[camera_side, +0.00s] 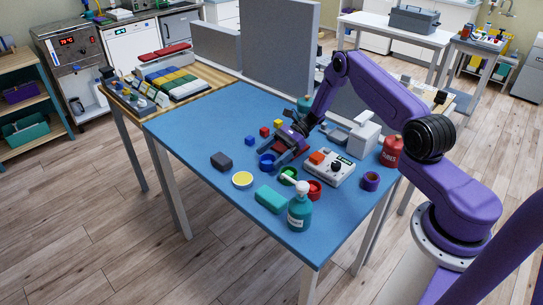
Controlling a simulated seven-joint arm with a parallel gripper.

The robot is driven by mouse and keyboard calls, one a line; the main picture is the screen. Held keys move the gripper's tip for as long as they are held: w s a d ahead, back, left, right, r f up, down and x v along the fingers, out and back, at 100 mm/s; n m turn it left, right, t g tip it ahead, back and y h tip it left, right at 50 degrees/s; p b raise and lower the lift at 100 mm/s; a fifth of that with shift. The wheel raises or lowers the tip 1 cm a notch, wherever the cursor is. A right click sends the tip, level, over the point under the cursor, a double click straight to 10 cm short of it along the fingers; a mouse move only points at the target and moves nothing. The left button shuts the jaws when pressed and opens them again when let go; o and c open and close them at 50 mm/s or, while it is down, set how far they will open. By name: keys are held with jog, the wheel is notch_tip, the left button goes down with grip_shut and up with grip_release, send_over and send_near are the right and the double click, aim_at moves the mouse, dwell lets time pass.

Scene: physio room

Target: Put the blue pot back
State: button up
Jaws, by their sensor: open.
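The small blue pot (266,161) stands on the blue table top (190,130) near the middle. My purple gripper (278,157) reaches down from the right, low over the table, with its jaws open. Its fingertips are right beside the blue pot; whether they touch it or reach around it cannot be told from this view. A green pot (288,174) and a red pot (315,190) stand in a row to the lower right of the blue pot. The fingers hide part of the area behind the blue pot.
A yellow-topped round tub (242,180), a dark block (221,161) and a teal block (270,199) lie in front. A pump bottle (299,209) stands near the front edge. A white device (329,168) sits right of my gripper. Small cubes (250,140) lie behind. The table's left is clear.

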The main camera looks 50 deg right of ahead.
jog(key=v, duration=1.1)
jog(key=shift+d+r, duration=0.15)
jog(key=shift+d, duration=0.15)
jog(key=s+a+r+n+g+h, duration=0.4)
jog(key=s+a+r+n, duration=0.3)
jog(key=a, duration=0.4)
jog(key=s+a+r+n+g+h, duration=0.4)
jog(key=s+a+r+n, duration=0.2)
jog(key=a+n, duration=0.3)
jog(key=s+r+n+t+h, duration=0.2)
jog(key=s+n+t, duration=0.1)
jog(key=s+n, duration=0.5)
jog(key=s+r+n+t+h, duration=0.2)
jog(key=s+n, duration=0.6)
jog(key=s, duration=0.6)
jog(key=shift+s+r+n+t+h, duration=0.3)
jog(key=shift+r+t+h, duration=0.15)
jog(key=shift+r, duration=0.2)
jog(key=shift+a, duration=0.1)
